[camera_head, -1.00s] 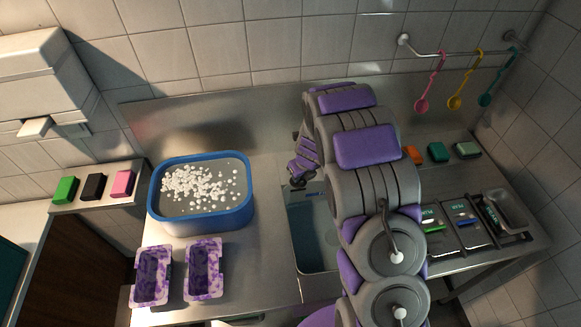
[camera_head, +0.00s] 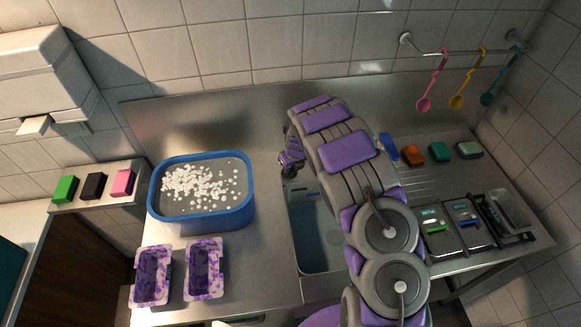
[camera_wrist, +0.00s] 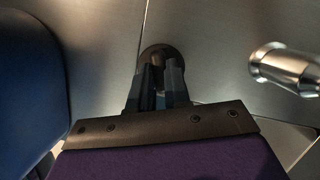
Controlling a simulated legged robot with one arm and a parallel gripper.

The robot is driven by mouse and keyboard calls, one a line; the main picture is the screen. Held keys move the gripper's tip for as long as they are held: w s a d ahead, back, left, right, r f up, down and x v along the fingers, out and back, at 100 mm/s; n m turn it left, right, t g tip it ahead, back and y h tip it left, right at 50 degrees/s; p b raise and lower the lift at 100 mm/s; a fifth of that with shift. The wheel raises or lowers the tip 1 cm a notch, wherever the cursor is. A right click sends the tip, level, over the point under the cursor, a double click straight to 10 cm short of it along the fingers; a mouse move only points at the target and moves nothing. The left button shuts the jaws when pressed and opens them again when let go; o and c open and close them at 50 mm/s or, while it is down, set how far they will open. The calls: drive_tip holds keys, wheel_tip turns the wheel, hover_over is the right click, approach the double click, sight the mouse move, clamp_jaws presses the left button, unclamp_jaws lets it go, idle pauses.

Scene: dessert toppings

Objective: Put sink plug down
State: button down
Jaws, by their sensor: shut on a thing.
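The sink plug (camera_wrist: 160,52) is a dark round disc in the wrist view. My gripper (camera_wrist: 161,80) is shut on it, with both fingers close together at its near side. In the head view my gripper (camera_head: 290,162) is over the steel counter, just beyond the sink's back left corner and right of the blue tub. The plug is small and dark there. The sink (camera_head: 312,228) is an open basin, partly hidden by my arm. I cannot tell whether the plug touches the counter.
The blue tub (camera_head: 203,219) of water with white bits stands left; its side (camera_wrist: 25,85) fills the wrist view's left edge. A metal tap (camera_wrist: 285,68) is to the right there. Two purple moulds (camera_head: 152,276) stand at the front left. Bare counter lies between tub and sink.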

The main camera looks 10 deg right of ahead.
drive_tip(key=shift+a, duration=0.65)
drive_tip(key=c, duration=1.5)
unclamp_jaws()
drive_tip(key=shift+f, duration=0.1)
drive_tip(key=o, duration=0.4)
drive_tip(key=shift+d, duration=0.65)
drive_tip(key=shift+a, duration=0.3)
drive_tip(key=shift+a+r, duration=0.1)
drive_tip(key=shift+r, duration=0.55)
drive_tip(key=s+d+r+n+g+p, duration=0.15)
drive_tip(key=s+r+n, duration=0.25)
drive_tip(key=s+r, duration=0.45)
drive_tip(key=s+d+r+n, duration=0.2)
drive_tip(key=s+r+n, duration=0.3)
drive_tip(key=r, duration=0.7)
drive_tip(key=s+r+n+g, duration=0.1)
drive_tip(key=s+r+n, duration=0.1)
drive_tip(key=s+n, duration=0.5)
drive_tip(key=s+r+n+g+h, duration=0.1)
drive_tip(key=s+r+n, duration=0.2)
drive_tip(key=s+n, duration=0.5)
drive_tip(key=s+a+r+n+g, duration=0.1)
drive_tip(key=s+r+n, duration=0.2)
drive_tip(key=s, duration=1.9)
drive_tip(key=shift+r+n+g, duration=0.2)
drive_tip(key=shift+n+g, duration=0.05)
drive_tip(key=shift+n, duration=2.05)
